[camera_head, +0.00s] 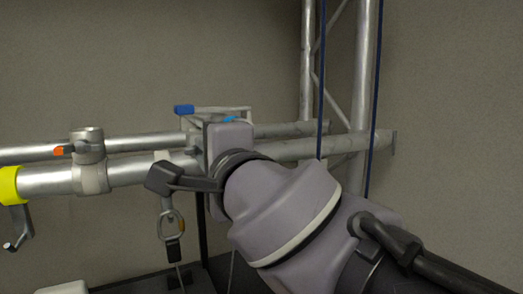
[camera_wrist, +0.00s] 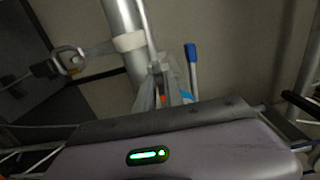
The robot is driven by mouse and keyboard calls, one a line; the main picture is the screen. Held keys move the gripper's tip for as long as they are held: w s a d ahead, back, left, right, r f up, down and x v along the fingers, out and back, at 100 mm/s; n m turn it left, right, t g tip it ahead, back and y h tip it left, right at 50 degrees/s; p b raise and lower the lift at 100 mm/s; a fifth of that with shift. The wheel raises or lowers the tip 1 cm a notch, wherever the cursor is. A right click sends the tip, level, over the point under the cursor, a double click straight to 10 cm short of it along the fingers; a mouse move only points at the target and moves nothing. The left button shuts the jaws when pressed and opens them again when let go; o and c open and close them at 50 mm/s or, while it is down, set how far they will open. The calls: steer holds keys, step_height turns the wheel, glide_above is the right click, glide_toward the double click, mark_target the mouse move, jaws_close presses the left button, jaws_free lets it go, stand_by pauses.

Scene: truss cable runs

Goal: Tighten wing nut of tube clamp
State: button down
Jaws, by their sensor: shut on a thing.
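My gripper (camera_head: 205,125) is at the horizontal truss tubes in the head view, and its own body hides most of what it touches. In the wrist view my gripper (camera_wrist: 162,85) is shut at the tube, with a small orange-red piece (camera_wrist: 163,98) showing between the fingers. This piece looks like the wing nut, but its shape is mostly hidden. A tube clamp (camera_head: 91,160) with an orange-tipped part (camera_head: 63,150) sits on the tubes to the left, apart from my gripper. A blue-ended lever (camera_head: 183,109) stands beside my gripper; it also shows in the wrist view (camera_wrist: 191,55).
A carabiner (camera_head: 171,222) hangs below the tube near my wrist. A yellow collar (camera_head: 11,186) with a hook is at the far left. An upright truss (camera_head: 365,75) with dark blue cables stands to the right. Free space lies above the tubes at left.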

steer(key=shift+r, duration=0.1)
steer(key=c, duration=1.4)
jaws_free()
steer(key=shift+c, duration=0.2)
steer(key=p+v, duration=1.1)
steer(key=v, duration=0.6)
step_height(320, 180, down, 33)
steer(key=d+n+g+h+b, duration=0.3)
steer(key=n+g+b, duration=0.25)
steer(key=b, duration=1.55)
steer(key=s+d+f+n+g+h+b, duration=0.1)
steer(key=d+f+b, duration=0.4)
steer(key=f, duration=0.5)
steer(key=s+d+f+n+g+h+b, duration=0.1)
steer(key=s+d+f+g+h+b, duration=0.1)
steer(key=f, duration=0.8)
steer(key=d+g+h+b, duration=0.1)
steer(key=d+b, duration=0.1)
steer(key=d, duration=0.1)
steer(key=shift+s+h+b, duration=0.15)
steer(key=shift+h+b, duration=0.15)
steer(key=shift+b, duration=0.05)
